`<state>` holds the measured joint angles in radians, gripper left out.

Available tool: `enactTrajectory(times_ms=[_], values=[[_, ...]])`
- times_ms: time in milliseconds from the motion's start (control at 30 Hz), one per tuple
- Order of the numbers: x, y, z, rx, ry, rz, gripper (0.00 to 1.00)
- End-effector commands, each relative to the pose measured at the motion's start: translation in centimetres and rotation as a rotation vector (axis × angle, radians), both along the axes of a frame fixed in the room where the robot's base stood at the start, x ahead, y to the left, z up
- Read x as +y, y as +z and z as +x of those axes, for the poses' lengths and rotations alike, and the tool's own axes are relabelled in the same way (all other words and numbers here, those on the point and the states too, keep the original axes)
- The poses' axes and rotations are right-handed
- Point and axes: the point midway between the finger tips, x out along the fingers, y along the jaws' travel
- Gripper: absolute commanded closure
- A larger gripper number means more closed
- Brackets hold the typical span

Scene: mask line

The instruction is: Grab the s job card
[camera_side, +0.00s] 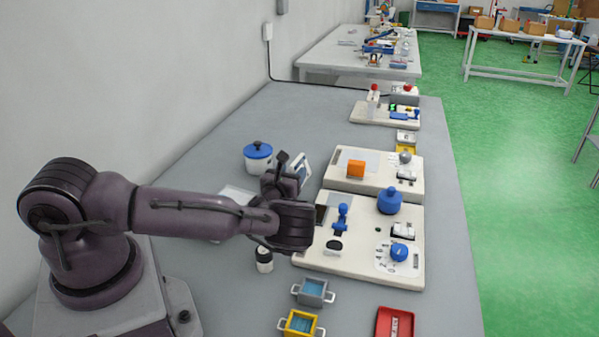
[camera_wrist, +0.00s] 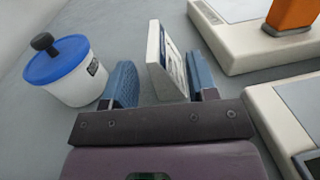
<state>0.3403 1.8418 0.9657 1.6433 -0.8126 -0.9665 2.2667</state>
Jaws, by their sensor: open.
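An upright white card-like panel (camera_wrist: 168,62) with a blue strip and fine print stands between my fingertips in the wrist view. It looks like the job card, but its lettering is too small to read. In the side view the panel (camera_side: 300,170) stands tilted just beyond my fingers. My gripper (camera_wrist: 163,84) is open, with one blue finger pad on each side of the panel. A gap shows on the left; whether the right finger touches it is unclear. In the side view my gripper (camera_side: 284,178) is low over the grey table, and the panel's lower part is partly hidden.
A white pot with a blue lid (camera_side: 258,158) stands close left of the fingers. White boards with an orange block (camera_side: 356,169) and blue knob (camera_side: 390,201) lie to the right. A small dark-topped jar (camera_side: 264,260) and grey bin (camera_side: 313,292) stand nearer the camera.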

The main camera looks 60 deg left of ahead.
Motion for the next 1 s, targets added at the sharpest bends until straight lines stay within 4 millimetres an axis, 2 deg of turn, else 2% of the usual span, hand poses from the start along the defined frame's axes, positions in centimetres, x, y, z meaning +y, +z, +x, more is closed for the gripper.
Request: enactTrajectory(times_ms=[233,533,567,700,800,1000], values=[[2.1,0.1,2.7,-0.003,0.000,-0.002,0.47],[2.5,0.0,3.2,0.001,0.000,0.001,0.47],[2.5,0.0,3.2,0.000,0.000,0.000,0.50],[2.5,0.1,3.2,0.000,0.000,0.000,0.82],[2.5,0.0,3.2,0.000,0.000,0.000,1.00],[2.5,0.1,3.2,0.000,0.000,0.000,1.00]])
